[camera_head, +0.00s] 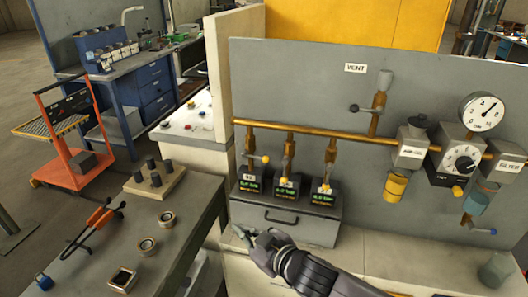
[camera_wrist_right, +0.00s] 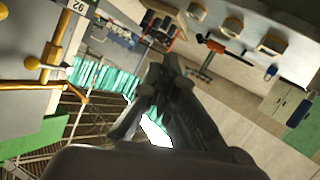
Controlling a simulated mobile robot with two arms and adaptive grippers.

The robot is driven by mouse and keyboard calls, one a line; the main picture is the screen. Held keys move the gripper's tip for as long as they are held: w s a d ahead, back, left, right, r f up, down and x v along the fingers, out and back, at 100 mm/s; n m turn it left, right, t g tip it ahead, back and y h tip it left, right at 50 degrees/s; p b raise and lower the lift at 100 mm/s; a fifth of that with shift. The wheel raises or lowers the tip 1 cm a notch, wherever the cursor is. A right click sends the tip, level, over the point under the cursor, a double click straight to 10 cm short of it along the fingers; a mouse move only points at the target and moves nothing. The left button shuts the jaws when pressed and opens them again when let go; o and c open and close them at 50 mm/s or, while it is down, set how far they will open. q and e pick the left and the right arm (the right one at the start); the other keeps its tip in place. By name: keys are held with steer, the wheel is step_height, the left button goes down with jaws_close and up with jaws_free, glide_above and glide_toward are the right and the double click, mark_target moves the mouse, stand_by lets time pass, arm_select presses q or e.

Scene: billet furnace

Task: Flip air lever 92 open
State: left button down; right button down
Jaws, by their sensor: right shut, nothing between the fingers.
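Three brass drop pipes with yellow-knobbed levers hang from the manifold. The left lever (camera_head: 266,159) has its knob out to the right; the middle lever (camera_head: 284,181) and right lever (camera_head: 326,183) have their knobs low. The plates are too small to read in the head view. In the right wrist view, a plate reading 92 (camera_wrist_right: 77,6) shows beside brass pipework and a yellow knob (camera_wrist_right: 32,63). My right gripper (camera_head: 243,233) is shut and empty, below and in front of the left lever, apart from it. It also shows in the wrist view (camera_wrist_right: 150,85). My left gripper is out of view.
A grey drawer box (camera_head: 286,219) stands under the levers. The brass manifold (camera_head: 320,134) runs above them; a gauge (camera_head: 482,111) and regulators are at right. A table (camera_head: 180,225) with rings and an orange clamp (camera_head: 100,217) stands left of my right gripper.

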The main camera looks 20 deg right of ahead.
steer(key=w+d+r+n+y, duration=0.3)
steer(key=w+r+n+y, duration=0.25)
steer(key=r, duration=0.35)
steer(key=d+r+n+g, duration=0.1)
steer(key=d+r, duration=0.2)
steer(key=d, duration=0.3)
steer(key=d+r+n+g+y, duration=0.1)
steer(key=d+r+n, duration=0.1)
steer(key=d+r, duration=0.2)
steer(key=d, duration=0.3)
steer(key=shift+w+d, duration=0.2)
steer(key=shift+w, duration=0.2)
steer(key=shift+a, duration=0.1)
steer(key=p, duration=0.3)
glide_above(256, 157)
steer(key=s, duration=0.4)
steer(key=f, duration=0.1)
steer(key=shift+w+d+f+b, duration=0.15)
steer(key=shift+w+d+f, duration=0.1)
steer(key=shift+f, duration=0.4)
steer(key=shift+w+d+f+b, duration=0.1)
steer(key=shift+w+d+f, duration=0.15)
steer(key=shift+f, duration=0.35)
steer(key=shift+w+d+f+b, duration=0.15)
steer(key=shift+w+d+f, duration=0.1)
steer(key=shift+f, duration=0.4)
steer(key=shift+s, duration=0.1)
